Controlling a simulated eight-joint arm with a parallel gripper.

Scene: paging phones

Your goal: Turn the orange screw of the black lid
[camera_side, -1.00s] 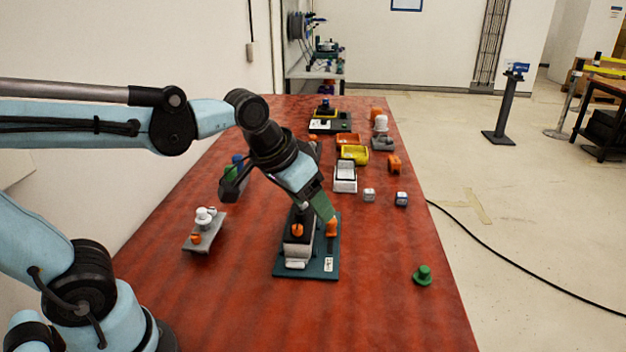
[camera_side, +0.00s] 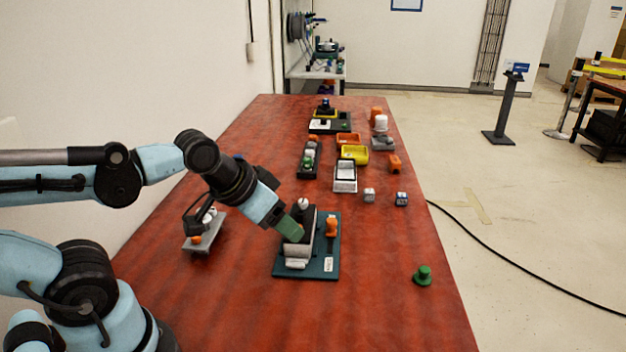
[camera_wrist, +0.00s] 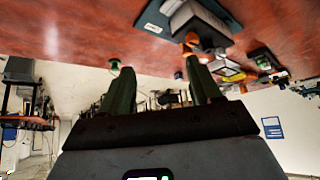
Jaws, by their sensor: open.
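The black lid (camera_side: 308,220) stands tilted up on a grey-white box (camera_side: 298,250) on a dark teal base plate (camera_side: 318,273). A white round part (camera_side: 303,203) shows at its top. The orange screw is not visible in the side view; my gripper covers that spot. A separate upright orange piece (camera_side: 331,227) stands on the plate's right. My gripper (camera_side: 292,231), with green fingers, is in front of the lid; I cannot tell whether it touches. In the wrist view my gripper (camera_wrist: 163,88) is open and empty, with an orange part (camera_wrist: 192,42) beyond the right finger.
A grey stand with white and orange parts (camera_side: 190,247) is left of the plate. A green knob (camera_side: 423,276) lies to the right. The front of the red table is clear.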

